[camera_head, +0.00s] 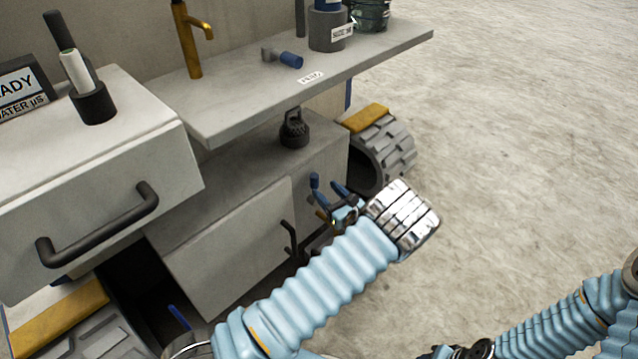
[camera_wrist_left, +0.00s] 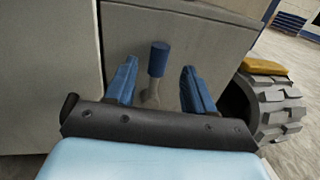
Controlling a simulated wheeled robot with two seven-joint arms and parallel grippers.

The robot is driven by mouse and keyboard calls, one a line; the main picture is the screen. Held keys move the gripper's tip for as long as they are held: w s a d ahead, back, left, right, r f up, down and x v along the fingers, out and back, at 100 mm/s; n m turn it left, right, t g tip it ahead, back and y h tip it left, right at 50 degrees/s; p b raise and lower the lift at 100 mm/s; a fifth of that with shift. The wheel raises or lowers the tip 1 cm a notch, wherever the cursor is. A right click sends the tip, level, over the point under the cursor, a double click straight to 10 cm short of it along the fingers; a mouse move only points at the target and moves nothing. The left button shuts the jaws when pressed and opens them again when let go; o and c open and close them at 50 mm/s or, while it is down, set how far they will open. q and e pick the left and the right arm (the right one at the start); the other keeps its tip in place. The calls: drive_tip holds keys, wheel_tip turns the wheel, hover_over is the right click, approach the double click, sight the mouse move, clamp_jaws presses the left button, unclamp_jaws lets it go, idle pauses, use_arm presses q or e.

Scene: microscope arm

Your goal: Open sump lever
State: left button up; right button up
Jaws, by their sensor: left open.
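The lever (camera_wrist_left: 157,64) has a blue cylindrical grip on a pale grey stem. It stands out from the front of the grey lower cabinet (camera_wrist_left: 199,38), with its blue grip upward. In the head view the blue grip (camera_head: 314,181) shows just beyond my left gripper (camera_head: 331,201). My left gripper is open, and its two blue fingers (camera_wrist_left: 152,90) lie either side of the lever in the left wrist view. I see no clear contact with it. The lower stem is partly hidden by the gripper's dark body. My right arm is at the bottom right; its fingers are not visible.
A cabinet door with a dark handle (camera_head: 289,240) is left of my left gripper. A ridged wheel (camera_head: 392,148) with a yellow fender is to the right. The counter (camera_head: 256,90) overhangs above, with a blue-handled fitting (camera_head: 291,59). Open floor lies right.

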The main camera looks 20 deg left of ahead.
sight(317, 181)
use_arm(q)
drive_tip(key=shift+x, duration=2.4)
drive_tip(key=shift+c, duration=0.5)
clamp_jaws()
